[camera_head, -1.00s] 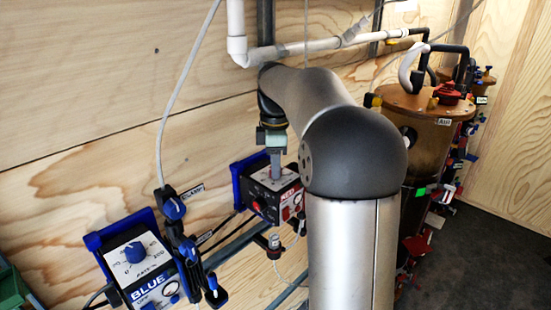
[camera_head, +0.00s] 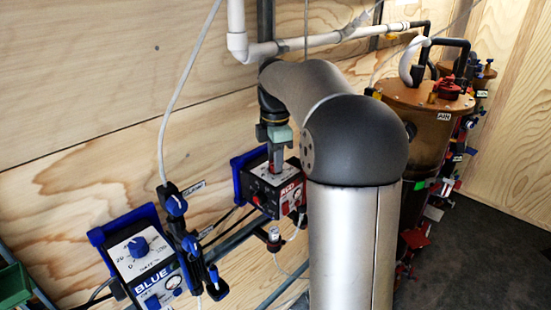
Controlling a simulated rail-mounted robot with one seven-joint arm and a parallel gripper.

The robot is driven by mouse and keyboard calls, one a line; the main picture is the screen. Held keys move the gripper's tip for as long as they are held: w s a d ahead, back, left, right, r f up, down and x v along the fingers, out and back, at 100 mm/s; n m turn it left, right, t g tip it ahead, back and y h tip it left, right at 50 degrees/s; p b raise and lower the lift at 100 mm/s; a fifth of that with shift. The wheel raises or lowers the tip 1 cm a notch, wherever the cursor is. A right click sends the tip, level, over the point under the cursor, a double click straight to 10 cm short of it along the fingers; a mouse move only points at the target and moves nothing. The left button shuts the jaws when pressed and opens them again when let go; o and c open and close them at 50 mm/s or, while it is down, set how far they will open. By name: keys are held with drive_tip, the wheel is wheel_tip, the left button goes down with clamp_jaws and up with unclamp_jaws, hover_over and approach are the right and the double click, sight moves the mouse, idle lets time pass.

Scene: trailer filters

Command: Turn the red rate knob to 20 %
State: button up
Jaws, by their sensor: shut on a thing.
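The red pump box (camera_head: 290,188) hangs on the wood wall in the middle of the view, with a blue bracket on its left and a "RED" label on its front. My gripper (camera_head: 275,167) points down onto the box's top face. It is shut on the red rate knob, which is mostly hidden by the fingers. The scale around the knob is too small and too covered to read, so the setting cannot be told.
A similar blue-labelled box (camera_head: 153,262) with a blue rate knob (camera_head: 138,247) is at the lower left. A valve assembly (camera_head: 190,243) stands between the boxes. White pipe (camera_head: 290,47) runs above my arm. Brown filter tanks (camera_head: 430,98) stand at the right.

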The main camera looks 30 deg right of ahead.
drive_tip(key=o, duration=1)
drive_tip(key=shift+c, duration=0.2)
wheel_tip(320, 180, up, 12)
drive_tip(key=s+a+f+m, duration=0.7)
drive_tip(key=s+f+m, duration=0.1)
drive_tip(key=s+f, duration=0.4)
drive_tip(key=s+a+f+m, duration=0.8)
drive_tip(key=s+f, duration=0.4)
drive_tip(key=s, duration=0.2)
drive_tip(key=shift+s+a+t, duration=0.2)
drive_tip(key=shift+a+t, duration=0.05)
drive_tip(key=shift+t, duration=0.05)
